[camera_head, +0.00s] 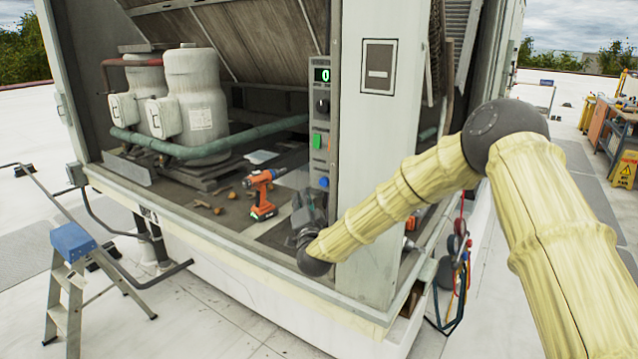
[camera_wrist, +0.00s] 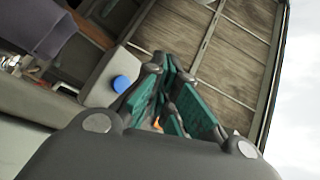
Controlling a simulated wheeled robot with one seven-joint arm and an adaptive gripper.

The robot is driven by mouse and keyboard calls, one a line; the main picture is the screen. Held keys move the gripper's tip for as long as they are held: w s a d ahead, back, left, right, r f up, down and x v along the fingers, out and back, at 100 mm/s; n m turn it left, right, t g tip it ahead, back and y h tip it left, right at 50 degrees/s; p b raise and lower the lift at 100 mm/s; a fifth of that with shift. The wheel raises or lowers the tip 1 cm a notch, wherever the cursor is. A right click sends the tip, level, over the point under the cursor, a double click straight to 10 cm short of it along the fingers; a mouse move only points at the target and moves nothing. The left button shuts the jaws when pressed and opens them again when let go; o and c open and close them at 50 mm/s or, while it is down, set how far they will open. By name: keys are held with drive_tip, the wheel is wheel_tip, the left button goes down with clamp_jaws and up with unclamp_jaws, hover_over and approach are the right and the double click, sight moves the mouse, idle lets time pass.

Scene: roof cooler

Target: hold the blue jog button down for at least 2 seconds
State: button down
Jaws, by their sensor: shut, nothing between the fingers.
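The blue jog button (camera_head: 324,182) is low on the grey control panel (camera_head: 322,125), below a green button (camera_head: 317,141). In the wrist view the blue button (camera_wrist: 121,84) shows as a round cap on the panel's light grey end (camera_wrist: 103,90), just left of my fingers. My gripper (camera_head: 312,200) is just below the button in the head view, partly blurred against the cabinet floor. In the wrist view my gripper (camera_wrist: 167,68) is shut and empty. Its fingers appear beside the button, not over its face; the depth gap is unclear.
A green-lit display (camera_head: 322,75) and black knob (camera_head: 323,105) are higher on the panel. An orange drill (camera_head: 262,194) stands left of my gripper. A pale cabinet post (camera_head: 372,150) is close on the right, beside my forearm. Compressors (camera_head: 197,100) stand farther left.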

sight(324, 182)
drive_tip(key=w+d, duration=0.3)
drive_tip(key=w, duration=0.2)
drive_tip(key=shift+d+b, duration=0.3)
drive_tip(key=shift+b, duration=0.15)
drive_tip(key=shift+w+d+b, duration=0.15)
drive_tip(key=shift+w+b, duration=0.05)
drive_tip(key=shift+b, duration=0.15)
idle(1.0)
